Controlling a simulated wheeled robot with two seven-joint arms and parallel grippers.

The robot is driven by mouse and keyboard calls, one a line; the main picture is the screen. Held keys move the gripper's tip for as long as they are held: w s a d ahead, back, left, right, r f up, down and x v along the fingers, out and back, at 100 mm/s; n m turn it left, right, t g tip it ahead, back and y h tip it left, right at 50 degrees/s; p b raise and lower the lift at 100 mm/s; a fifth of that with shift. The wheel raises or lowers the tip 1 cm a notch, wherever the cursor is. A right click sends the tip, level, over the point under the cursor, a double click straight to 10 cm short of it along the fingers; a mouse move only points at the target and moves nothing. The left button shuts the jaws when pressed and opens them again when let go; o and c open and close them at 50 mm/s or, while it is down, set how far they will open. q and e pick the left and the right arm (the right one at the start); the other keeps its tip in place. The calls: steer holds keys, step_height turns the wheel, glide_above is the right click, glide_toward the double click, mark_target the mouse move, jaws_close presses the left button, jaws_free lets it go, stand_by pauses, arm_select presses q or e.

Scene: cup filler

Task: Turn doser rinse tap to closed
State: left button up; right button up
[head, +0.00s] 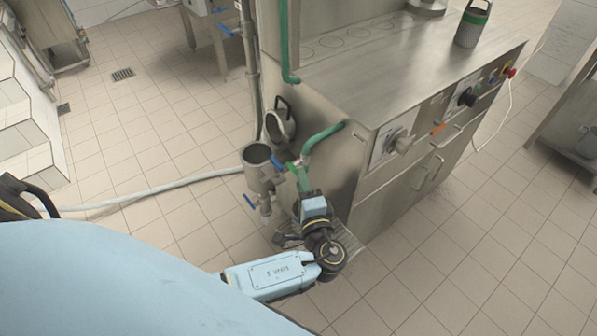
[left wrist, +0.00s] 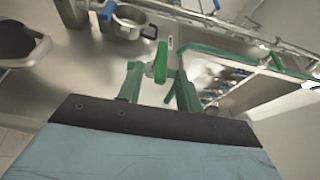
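The doser rinse tap seems to be the small green-handled tap (left wrist: 160,62) in the left wrist view. In the head view its handle (head: 291,166) shows only small, beside the machine's left side and partly crowded by my gripper. My left gripper (head: 303,172) is close to the tap, reaching up from below in the picture. In the left wrist view its two green fingers (left wrist: 158,85) are apart, with the green handle between or just beyond their tips. I cannot tell whether they touch it. My right gripper is not in view.
A steel funnel cup (head: 257,153) and pipe with blue-handled valves (head: 250,201) stand just left of the gripper. A green hose (head: 322,136) runs close above it. The steel machine (head: 375,85) blocks the right side. A grey hose (head: 150,190) crosses the open tiled floor.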

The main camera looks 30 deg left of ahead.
arm_select(q)
steer(key=v, duration=0.8)
steer(key=shift+s+d, duration=0.25)
steer(key=shift+s, duration=0.05)
steer(key=s+a+f+m+g+h, duration=0.1)
steer(key=s+a+f+g+h, duration=0.15)
steer(key=f, duration=0.55)
steer(key=s+a+f+g+h, duration=0.1)
steer(key=s+f+g+h, duration=0.15)
steer(key=f, duration=0.55)
steer(key=s+a+f+m+g+h, duration=0.15)
steer(key=s+f, duration=0.25)
steer(key=f, duration=0.5)
steer(key=s+f+n+g+h, duration=0.1)
steer(key=s+f+n+h, duration=0.1)
steer(key=s+f, duration=0.3)
steer(key=s+a+f+n+g+h, duration=0.1)
steer(key=s+f+n, duration=0.3)
steer(key=s, duration=0.8)
steer(key=s+a+f+n+g+h, duration=0.1)
steer(key=s+f+n+g+h, duration=0.2)
steer(key=s+f, duration=0.2)
steer(key=s, duration=0.3)
steer(key=shift+s+a+f, duration=0.2)
steer(key=shift+s+f, duration=0.1)
steer(key=shift+s, duration=0.05)
